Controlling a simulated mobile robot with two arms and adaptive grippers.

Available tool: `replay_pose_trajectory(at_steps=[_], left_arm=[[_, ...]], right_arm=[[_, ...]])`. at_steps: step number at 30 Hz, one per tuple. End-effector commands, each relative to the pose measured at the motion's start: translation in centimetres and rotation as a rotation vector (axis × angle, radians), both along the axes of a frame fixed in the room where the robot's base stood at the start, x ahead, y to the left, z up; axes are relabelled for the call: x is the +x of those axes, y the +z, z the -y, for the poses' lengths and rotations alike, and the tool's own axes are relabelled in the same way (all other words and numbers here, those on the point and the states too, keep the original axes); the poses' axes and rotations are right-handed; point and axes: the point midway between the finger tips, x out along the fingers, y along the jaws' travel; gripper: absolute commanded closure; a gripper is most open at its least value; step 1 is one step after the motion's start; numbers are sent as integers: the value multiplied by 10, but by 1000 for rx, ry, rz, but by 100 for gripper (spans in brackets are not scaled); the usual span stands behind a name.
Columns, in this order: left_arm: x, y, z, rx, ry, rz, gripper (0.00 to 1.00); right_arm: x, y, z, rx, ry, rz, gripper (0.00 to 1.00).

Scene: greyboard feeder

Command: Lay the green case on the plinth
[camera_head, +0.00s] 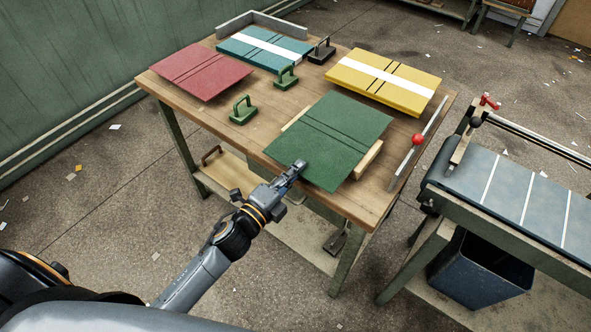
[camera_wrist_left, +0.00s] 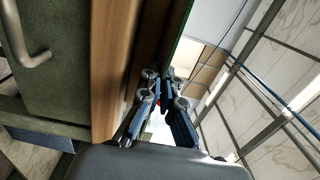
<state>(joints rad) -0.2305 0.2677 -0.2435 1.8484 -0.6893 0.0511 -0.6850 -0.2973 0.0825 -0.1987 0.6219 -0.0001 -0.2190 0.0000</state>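The green case (camera_head: 335,132) lies flat and opened out, with two dark creases across it, at the front of the wooden table. Its near corner reaches past the table's front edge. Pale wooden supports (camera_head: 368,160) show at its sides beneath it; I cannot tell whether they are part of the plinth. My left gripper (camera_head: 299,166) is at the case's near left edge. In the left wrist view the fingers (camera_wrist_left: 165,92) lie close together on either side of the case's thin edge (camera_wrist_left: 179,32); whether they are closed on it is unclear. My right gripper is out of view.
On the table (camera_head: 208,118) lie a red case (camera_head: 207,72), a teal case (camera_head: 262,49), a yellow case (camera_head: 383,80) and handled blocks (camera_head: 243,109). A metal bar with a red knob (camera_head: 417,139) stands right. A feeder bench (camera_head: 515,195) is beyond it.

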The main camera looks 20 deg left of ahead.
Motion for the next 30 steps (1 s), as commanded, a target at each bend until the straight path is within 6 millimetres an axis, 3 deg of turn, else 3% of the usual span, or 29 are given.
replay_pose_trajectory(at_steps=[2, 6, 18, 23, 30], left_arm=[[0, -3, 0, 0, 0, 1, 100], [0, -3, 0, 0, 0, -1, 72], [-2, 1, 0, 0, 0, -1, 72], [-25, -3, -9, 1, 1, -4, 72], [-72, -4, -25, 0, 1, -4, 72]], right_arm=[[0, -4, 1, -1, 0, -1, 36], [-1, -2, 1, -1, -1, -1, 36], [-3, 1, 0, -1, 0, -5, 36], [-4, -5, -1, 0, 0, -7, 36], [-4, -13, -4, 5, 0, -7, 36]])
